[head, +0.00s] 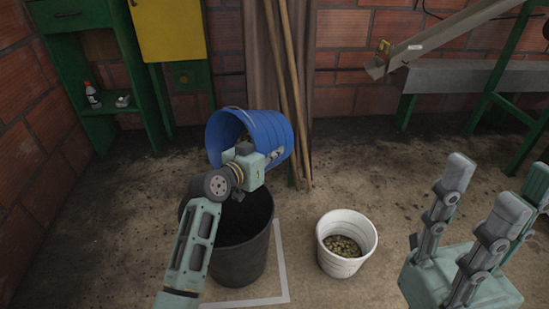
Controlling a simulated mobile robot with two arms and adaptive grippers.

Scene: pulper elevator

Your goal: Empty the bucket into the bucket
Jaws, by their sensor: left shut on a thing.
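A blue bucket (270,125) is tilted on its side above the dark bucket, its mouth facing left. Some brownish contents show inside its mouth. My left gripper (262,160) is shut on the blue bucket, at its near side; the fingers are mostly hidden. A large black bucket (240,258) stands upright on the floor below, partly covered by my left arm. Its inside is dark, and I cannot tell what is in it. My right gripper (490,190) is open and empty at the right, its fingers pointing up, away from the buckets.
A white bucket (364,228) with greenish-brown beans stands to the right of the black one. A pale line (281,265) marks the floor. Wooden poles (286,80) lean on the brick wall. A green shelf (95,60) stands left; a metal chute (430,45) is back right.

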